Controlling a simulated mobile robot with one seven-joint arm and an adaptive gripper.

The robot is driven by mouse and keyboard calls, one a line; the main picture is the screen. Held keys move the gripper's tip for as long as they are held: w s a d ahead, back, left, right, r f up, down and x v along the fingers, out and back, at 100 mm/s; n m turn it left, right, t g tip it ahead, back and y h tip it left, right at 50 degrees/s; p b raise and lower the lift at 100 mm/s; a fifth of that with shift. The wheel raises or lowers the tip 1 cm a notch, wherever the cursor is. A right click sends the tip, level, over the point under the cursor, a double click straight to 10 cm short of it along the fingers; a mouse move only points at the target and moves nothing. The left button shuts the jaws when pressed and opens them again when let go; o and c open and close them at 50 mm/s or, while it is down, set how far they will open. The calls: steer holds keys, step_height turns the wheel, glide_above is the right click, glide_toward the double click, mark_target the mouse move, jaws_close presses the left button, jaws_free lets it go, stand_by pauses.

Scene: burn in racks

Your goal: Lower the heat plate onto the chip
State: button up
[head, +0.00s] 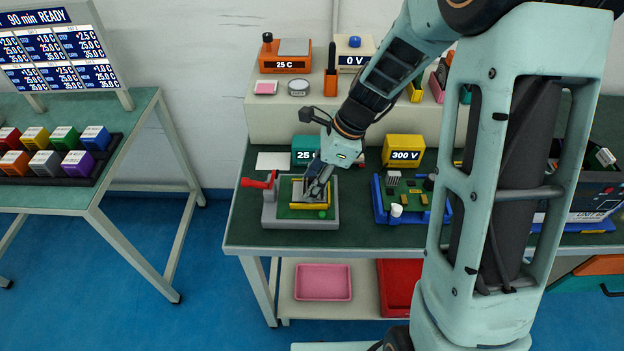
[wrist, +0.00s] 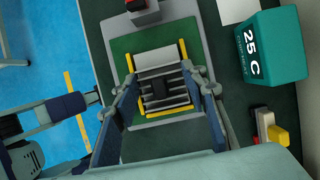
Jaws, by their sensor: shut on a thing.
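My gripper (head: 318,190) points down over the grey test fixture (head: 270,212) on the green bench. In the wrist view my gripper (wrist: 166,92) has its two fingers on either side of a silver, finned plate with a dark middle, which looks like the heat plate (wrist: 160,73), and is shut on it. The plate is above the green board (wrist: 122,48), between yellow strips (wrist: 183,50). I cannot tell if it touches the board. The chip is not seen; the plate may hide it. A red handle (head: 260,182) stands at the fixture's left end.
A blue fixture (head: 381,212) with a green board stands to the right. A teal 25 C block (head: 305,150) and a yellow 300 V block (head: 403,148) stand behind. A shelf (head: 350,125) with instruments rises at the back. The bench left of the grey fixture is narrow.

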steer(key=o, duration=1.3)
steer(key=v, duration=1.2)
